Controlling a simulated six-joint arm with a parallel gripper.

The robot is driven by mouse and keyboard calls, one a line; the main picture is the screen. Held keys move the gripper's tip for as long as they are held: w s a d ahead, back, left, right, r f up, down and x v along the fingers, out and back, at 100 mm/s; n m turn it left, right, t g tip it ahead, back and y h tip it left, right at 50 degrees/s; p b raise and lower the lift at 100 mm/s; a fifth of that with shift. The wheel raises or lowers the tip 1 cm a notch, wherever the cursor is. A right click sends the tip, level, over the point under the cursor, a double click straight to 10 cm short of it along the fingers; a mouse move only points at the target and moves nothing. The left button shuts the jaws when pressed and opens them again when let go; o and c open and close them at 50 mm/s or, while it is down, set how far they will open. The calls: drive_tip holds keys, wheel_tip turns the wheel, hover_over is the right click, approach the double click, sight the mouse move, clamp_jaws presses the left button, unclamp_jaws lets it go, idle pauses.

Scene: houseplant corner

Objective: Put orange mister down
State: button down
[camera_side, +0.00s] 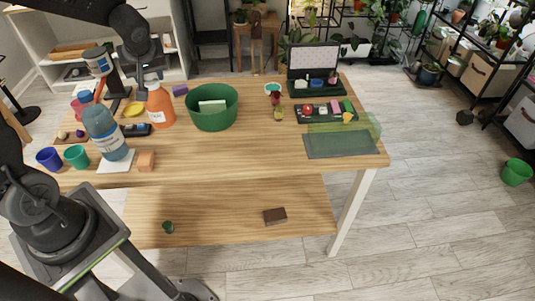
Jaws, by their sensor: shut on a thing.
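The orange mister (161,108) is an upright orange bottle with a pale label, at the left part of the wooden table. My gripper (151,79) comes down from above and is shut on its top. The fingers are small and dark here, and the mister's head is largely hidden by them. The mister's base is at or just above the table top; I cannot tell whether it touches.
A green tub (225,116) stands close to its right. A blue bottle (103,133) stands in front to the left, near blue and teal cups (76,157). Table centre (235,150) is clear.

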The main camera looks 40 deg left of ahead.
drive_tip(key=w+d+m+t+h, duration=0.2)
drive_tip(key=w+d+m, duration=0.5)
drive_tip(key=w+d, duration=0.6)
drive_tip(key=w+d+f, duration=0.3)
drive_tip(key=d+f, duration=0.8)
drive_tip(key=shift+w+d+t, duration=0.2)
drive_tip(key=shift+w+t, duration=0.1)
drive_tip(key=shift+w, duration=0.1)
drive_tip(key=shift+f, duration=0.2)
drive_tip(key=c, duration=0.6)
unclamp_jaws()
